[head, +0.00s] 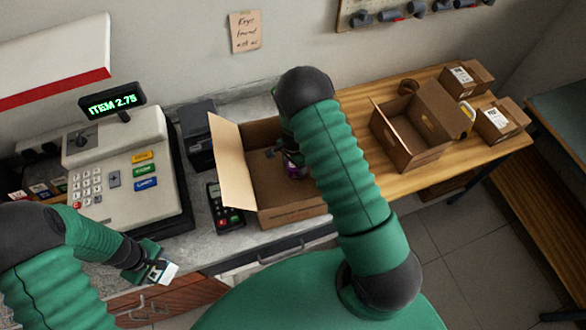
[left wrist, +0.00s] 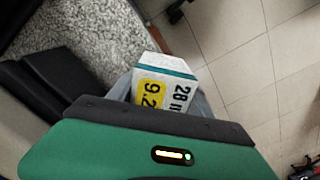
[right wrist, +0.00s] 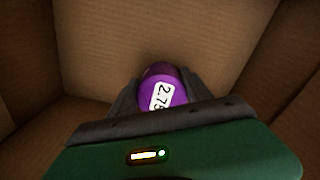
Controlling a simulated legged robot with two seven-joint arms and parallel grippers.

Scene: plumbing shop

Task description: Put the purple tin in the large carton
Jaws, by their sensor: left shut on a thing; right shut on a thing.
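The purple tin (right wrist: 160,88) with a white "2.75" label is between the fingers of my right gripper (right wrist: 158,92), which is shut on it. In the head view the tin (head: 293,170) shows inside the large carton (head: 292,213), mostly hidden by my right arm. Carton walls surround it in the right wrist view; I cannot tell whether it touches the bottom. My left gripper (head: 152,270) is shut on a white box (head: 165,271) in front of the counter. Its label with "28" and a yellow patch shows in the left wrist view (left wrist: 165,85).
A cash register (head: 120,160) reading ITEM 2.75 and a card terminal (head: 224,207) stand left of the carton. Another open carton (head: 408,155) and small closed boxes (head: 497,122) stand on the wooden table at right.

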